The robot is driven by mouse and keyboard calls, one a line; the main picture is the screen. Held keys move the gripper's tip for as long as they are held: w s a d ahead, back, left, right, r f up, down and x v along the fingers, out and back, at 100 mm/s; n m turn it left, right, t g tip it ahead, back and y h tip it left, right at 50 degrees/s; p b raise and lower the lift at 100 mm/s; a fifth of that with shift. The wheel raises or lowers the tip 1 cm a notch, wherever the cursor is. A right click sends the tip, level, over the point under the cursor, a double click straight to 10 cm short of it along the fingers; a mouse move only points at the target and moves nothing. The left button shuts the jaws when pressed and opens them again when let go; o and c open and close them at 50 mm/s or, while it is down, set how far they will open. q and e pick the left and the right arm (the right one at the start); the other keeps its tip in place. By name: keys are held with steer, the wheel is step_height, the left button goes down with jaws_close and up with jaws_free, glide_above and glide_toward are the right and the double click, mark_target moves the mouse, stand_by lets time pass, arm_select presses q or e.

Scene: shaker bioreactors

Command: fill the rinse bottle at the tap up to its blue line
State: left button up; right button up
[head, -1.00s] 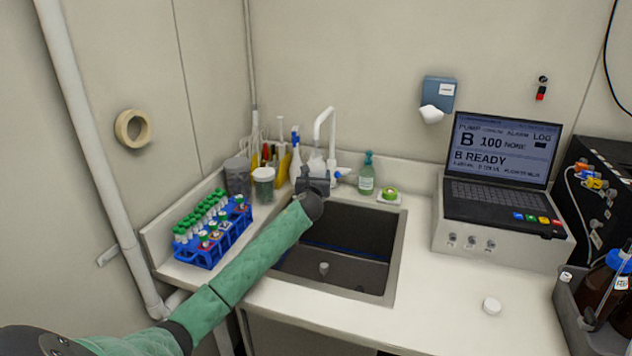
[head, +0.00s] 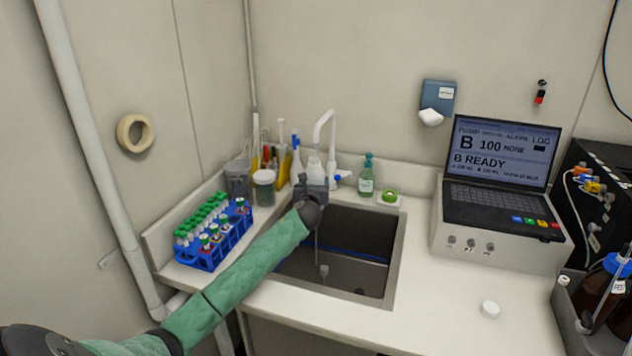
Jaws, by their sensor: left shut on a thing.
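The white tap (head: 325,130) arches over the back of the sink (head: 398,255). Its handle with a blue mark (head: 338,181) is at the right of its base. My left gripper (head: 311,187) is at the back left of the sink below the spout, shut on the pale rinse bottle (head: 315,167), whose upper part shows above the jaws. The gripper hides the bottle's lower part; its blue line and water level cannot be made out. A thin pale streak (head: 316,243) runs down below the gripper into the sink. My right gripper is out of view.
A blue rack of green-capped tubes (head: 213,240) stands left of the sink, with jars (head: 264,187) behind it.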

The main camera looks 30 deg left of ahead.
arm_select(q)
steer(key=shift+a+p+v, duration=0.2)
steer(key=shift+p+v, duration=0.8)
steer(key=shift+v, duration=1.9)
steer(key=shift+s+r, duration=0.1)
steer(key=p+v, duration=0.3)
steer(key=v, duration=0.3)
steer(key=shift+a+r+p, duration=0.3)
steer(key=shift+r, duration=0.2)
steer(key=shift+s, duration=0.1)
